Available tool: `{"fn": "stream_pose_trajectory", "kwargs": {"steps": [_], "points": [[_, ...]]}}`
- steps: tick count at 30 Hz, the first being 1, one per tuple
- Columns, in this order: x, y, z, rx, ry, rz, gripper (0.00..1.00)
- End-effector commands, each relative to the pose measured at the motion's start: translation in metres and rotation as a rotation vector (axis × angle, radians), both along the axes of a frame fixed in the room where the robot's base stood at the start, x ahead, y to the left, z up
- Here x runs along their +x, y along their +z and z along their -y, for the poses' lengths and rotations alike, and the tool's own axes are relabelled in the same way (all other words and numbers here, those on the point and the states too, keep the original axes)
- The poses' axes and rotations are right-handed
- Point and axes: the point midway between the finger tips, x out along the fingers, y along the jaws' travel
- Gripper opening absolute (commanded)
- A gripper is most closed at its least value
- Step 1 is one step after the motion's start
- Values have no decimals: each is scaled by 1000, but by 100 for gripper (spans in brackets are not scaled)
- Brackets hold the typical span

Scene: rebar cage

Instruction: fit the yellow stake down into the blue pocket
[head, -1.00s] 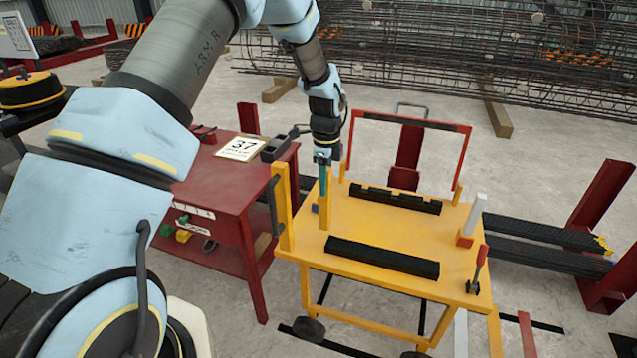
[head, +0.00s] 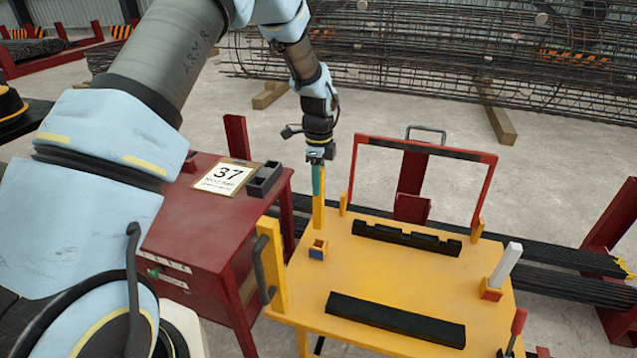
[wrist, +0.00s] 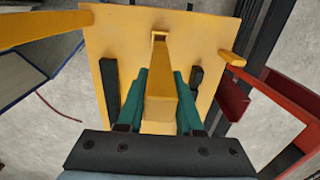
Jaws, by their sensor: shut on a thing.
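My gripper (head: 317,165) is shut on the yellow stake (head: 319,212), which hangs upright below it. In the wrist view the teal fingers (wrist: 160,98) clasp the stake (wrist: 159,72) from both sides. The blue pocket (head: 317,252) is a small square socket on the yellow cart top, with a blue face and yellow rim. In the head view the stake's lower end shows just above the pocket, with a gap between them. I cannot tell how well the two line up in depth. The stake hides part of the cart top in the wrist view.
The yellow cart top (head: 390,275) carries two black bars (head: 395,318), a yellow post (head: 270,262) with a black handle at left, and a pale stake (head: 505,265) in a red socket at right. A red frame (head: 425,149) stands behind. A red table (head: 195,225) is at left.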

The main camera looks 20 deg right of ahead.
Motion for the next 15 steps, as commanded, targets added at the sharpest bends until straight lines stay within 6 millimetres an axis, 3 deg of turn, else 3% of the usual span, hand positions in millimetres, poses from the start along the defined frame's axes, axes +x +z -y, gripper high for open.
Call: {"fn": "stream_pose_trajectory", "kwargs": {"steps": [15], "points": [[0, -8, 0, -1, 1, 1, 0]]}}
